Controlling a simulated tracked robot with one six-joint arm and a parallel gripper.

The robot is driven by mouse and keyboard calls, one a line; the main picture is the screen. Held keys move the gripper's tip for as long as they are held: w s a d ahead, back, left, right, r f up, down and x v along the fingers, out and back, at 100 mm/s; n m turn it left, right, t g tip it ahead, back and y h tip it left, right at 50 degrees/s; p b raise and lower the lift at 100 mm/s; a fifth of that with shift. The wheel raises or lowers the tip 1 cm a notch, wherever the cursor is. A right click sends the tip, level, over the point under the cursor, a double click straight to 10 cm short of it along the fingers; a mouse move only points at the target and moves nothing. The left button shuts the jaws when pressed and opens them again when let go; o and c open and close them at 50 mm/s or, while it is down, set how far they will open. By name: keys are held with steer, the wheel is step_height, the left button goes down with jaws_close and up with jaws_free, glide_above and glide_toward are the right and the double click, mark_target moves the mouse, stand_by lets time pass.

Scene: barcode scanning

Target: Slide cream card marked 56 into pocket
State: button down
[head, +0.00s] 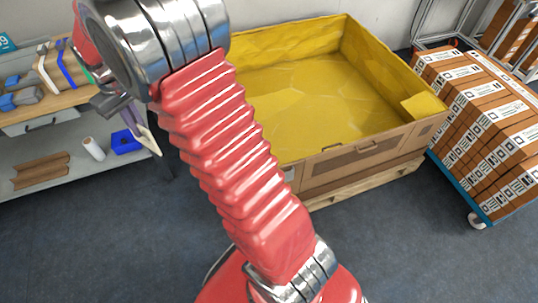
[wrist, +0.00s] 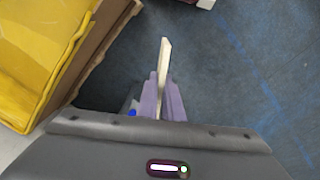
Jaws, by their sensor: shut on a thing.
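My gripper (wrist: 163,98) has purple fingers and is shut on a thin cream card (wrist: 164,62) in the wrist view. The card is seen nearly edge-on, sticking out past the fingertips, and no number can be read on it. In the head view my gripper (head: 131,114) hangs at the left of my red arm, in front of the shelving, with the cream card (head: 148,138) below the fingers. The card is clear of the large box. I cannot clearly make out the pocket; a small pale patch (head: 292,175) shows on the box's front beside my arm.
A large cardboard box (head: 365,151) with a yellow lining stands on a wooden pallet (head: 372,178). A cart of labelled brown boxes (head: 488,115) is at the right. A workbench with a lower shelf (head: 58,180) is at the left. Dark floor (head: 420,235) is open in front.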

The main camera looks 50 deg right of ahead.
steer(key=s+d+f+n, duration=0.35)
steer(key=d+f, duration=0.35)
steer(key=d, duration=0.4)
steer(key=s+d+f+n, duration=0.2)
steer(key=s+d+f, duration=0.3)
steer(key=d+f, duration=0.4)
steer(key=s+d+f+n, duration=0.2)
steer(key=s+d+f, duration=0.3)
steer(key=s, duration=0.3)
steer(key=s+d+f+n, duration=0.3)
steer(key=s+d+f, duration=0.2)
steer(key=s+d, duration=0.2)
steer(key=shift+s+d+f, duration=0.2)
steer(key=shift+s+d, duration=0.1)
steer(key=shift+s, duration=0.75)
steer(key=shift+f, duration=0.15)
steer(key=shift+f, duration=2.8)
